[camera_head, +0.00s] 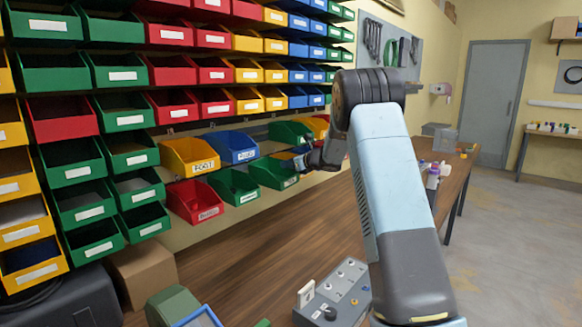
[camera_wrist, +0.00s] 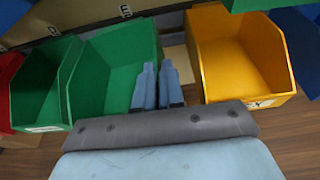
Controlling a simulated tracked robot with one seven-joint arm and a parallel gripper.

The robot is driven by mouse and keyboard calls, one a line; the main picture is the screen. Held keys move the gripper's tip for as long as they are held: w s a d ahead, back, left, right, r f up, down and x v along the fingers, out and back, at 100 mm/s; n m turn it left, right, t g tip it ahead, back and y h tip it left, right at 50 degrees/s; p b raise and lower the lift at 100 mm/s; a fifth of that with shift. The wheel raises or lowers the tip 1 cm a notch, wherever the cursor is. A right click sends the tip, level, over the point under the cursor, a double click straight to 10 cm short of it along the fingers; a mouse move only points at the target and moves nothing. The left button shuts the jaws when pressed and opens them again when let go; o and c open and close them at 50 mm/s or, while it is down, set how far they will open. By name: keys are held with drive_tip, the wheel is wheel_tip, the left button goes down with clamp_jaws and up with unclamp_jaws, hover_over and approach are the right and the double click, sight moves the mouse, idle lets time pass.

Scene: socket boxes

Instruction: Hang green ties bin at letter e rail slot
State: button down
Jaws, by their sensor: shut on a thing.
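A green bin (camera_head: 272,172) sits at the right of the lower row on the wall rail; its label is too small to read, so I cannot confirm it is the ties bin. In the wrist view this green bin (camera_wrist: 115,68) is at centre left, below the rail letter E (camera_wrist: 125,10). My gripper (camera_wrist: 158,88) is shut at its right side wall; the grip itself is partly hidden. My gripper (camera_head: 306,160) also shows beside the bin in the head view. I cannot tell whether the bin's back is seated on the rail.
Another green bin (camera_wrist: 38,85) is close on the left, near letter D (camera_wrist: 53,30). A yellow bin (camera_wrist: 240,60) stands to the right across a narrow gap. A red bin (camera_head: 196,202) is farther left in the row. A grey control box (camera_head: 335,292) is on the wooden bench.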

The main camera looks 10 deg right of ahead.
sight(279, 160)
drive_tip(key=shift+w+a, duration=0.85)
drive_tip(key=shift+w, duration=0.15)
drive_tip(key=shift+w+a, duration=0.8)
drive_tip(key=shift+w, duration=0.2)
drive_tip(key=shift+d, duration=0.15)
drive_tip(key=shift+d+r+m, duration=0.1)
drive_tip(key=shift+m, duration=0.3)
drive_tip(key=shift+r, duration=0.4)
drive_tip(key=shift+f, duration=0.3)
drive_tip(key=shift+f, duration=0.35)
drive_tip(key=shift+f, duration=0.35)
idle(0.7)
drive_tip(key=shift+s+f, duration=0.1)
drive_tip(key=shift+f, duration=0.25)
idle(0.4)
